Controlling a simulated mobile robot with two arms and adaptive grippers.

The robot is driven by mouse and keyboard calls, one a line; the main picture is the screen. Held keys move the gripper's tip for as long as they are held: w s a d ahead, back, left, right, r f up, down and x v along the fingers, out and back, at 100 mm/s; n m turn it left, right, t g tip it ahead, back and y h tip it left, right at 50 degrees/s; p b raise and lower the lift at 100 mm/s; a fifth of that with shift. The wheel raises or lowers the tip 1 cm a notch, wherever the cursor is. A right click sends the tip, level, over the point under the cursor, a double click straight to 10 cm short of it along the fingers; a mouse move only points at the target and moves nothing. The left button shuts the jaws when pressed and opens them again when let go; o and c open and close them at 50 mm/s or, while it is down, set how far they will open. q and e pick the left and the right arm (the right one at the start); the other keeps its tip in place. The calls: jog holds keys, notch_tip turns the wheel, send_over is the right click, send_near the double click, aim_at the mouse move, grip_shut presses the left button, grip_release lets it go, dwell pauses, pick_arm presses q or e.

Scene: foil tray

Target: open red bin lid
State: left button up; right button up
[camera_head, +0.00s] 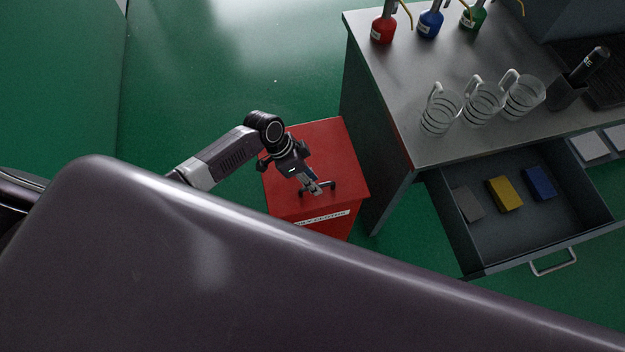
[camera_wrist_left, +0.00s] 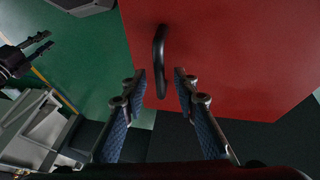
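The red bin (camera_head: 330,150) stands on the floor left of the counter, with its lid closed. A black bar handle (camera_head: 336,186) is on the lid; it also shows in the left wrist view (camera_wrist_left: 160,60). My left gripper (camera_head: 316,190) is over the lid at the handle. In the left wrist view it is open (camera_wrist_left: 160,85), and the near end of the handle lies between its fingertips, with gaps on both sides. My right gripper (camera_wrist_left: 42,42) shows at the left edge of that view, its two fingers apart and empty.
The grey counter (camera_head: 400,60) stands right of the bin, holding clear mugs (camera_head: 485,103) and colored bottles. Its drawer (camera_head: 520,225) is open, with colored blocks inside. My dark body covers the lower part of the head view. Green floor left of the bin is clear.

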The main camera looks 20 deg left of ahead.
pick_arm(q)
jog(key=shift+f, duration=0.1)
grip_shut()
dwell(0.4)
